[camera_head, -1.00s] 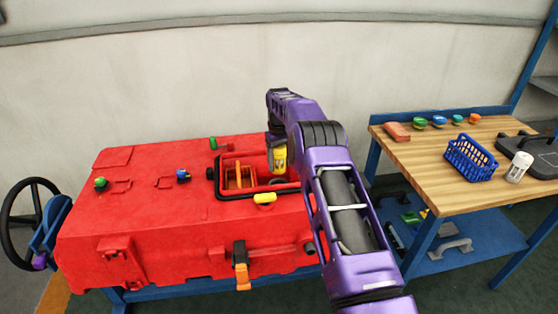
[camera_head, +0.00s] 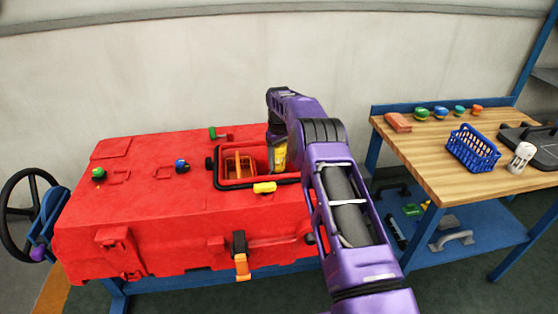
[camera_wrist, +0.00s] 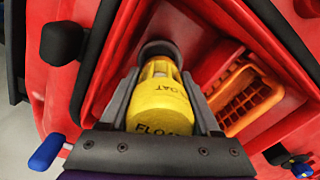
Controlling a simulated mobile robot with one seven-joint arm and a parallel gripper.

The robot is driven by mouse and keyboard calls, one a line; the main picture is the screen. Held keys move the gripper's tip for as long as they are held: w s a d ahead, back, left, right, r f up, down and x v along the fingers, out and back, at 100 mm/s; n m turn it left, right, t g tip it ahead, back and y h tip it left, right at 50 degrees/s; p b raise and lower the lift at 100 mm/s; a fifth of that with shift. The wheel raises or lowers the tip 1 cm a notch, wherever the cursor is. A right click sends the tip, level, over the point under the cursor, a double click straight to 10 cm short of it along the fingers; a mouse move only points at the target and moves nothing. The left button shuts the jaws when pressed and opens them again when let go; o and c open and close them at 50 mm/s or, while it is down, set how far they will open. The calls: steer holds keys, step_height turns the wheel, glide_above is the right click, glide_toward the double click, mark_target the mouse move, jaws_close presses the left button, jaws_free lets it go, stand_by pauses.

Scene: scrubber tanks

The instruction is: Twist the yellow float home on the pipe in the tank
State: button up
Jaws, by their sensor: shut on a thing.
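The yellow float (camera_wrist: 160,108), lettered FLOAT, is between the two fingers of my gripper (camera_wrist: 162,98) in the wrist view. My gripper is shut on it. In the head view the float (camera_head: 280,155) shows partly beside my arm, inside the right part of the opening of the red tank (camera_head: 160,215). In the wrist view the float's far end meets a dark round fitting (camera_wrist: 160,48), which looks like the pipe. The pipe is mostly hidden, and I cannot tell how far the float sits on it.
An orange basket (camera_wrist: 245,97) sits inside the opening, right of the float in the wrist view. The opening's walls are close around my gripper. A yellow latch (camera_head: 265,187) is on its front edge. A wooden bench (camera_head: 440,180) with a blue basket (camera_head: 473,150) stands at right.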

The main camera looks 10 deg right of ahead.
steer(key=shift+n, duration=0.4)
steer(key=shift+n, duration=1.3)
steer(key=shift+d+n, duration=0.1)
steer(key=shift+n, duration=1.2)
steer(key=shift+f, duration=0.2)
steer(key=shift+f+b, duration=0.5)
steer(key=shift+b, duration=0.05)
steer(key=shift+f, duration=0.15)
steer(key=shift+f+b, duration=0.45)
steer(key=shift+f, duration=0.1)
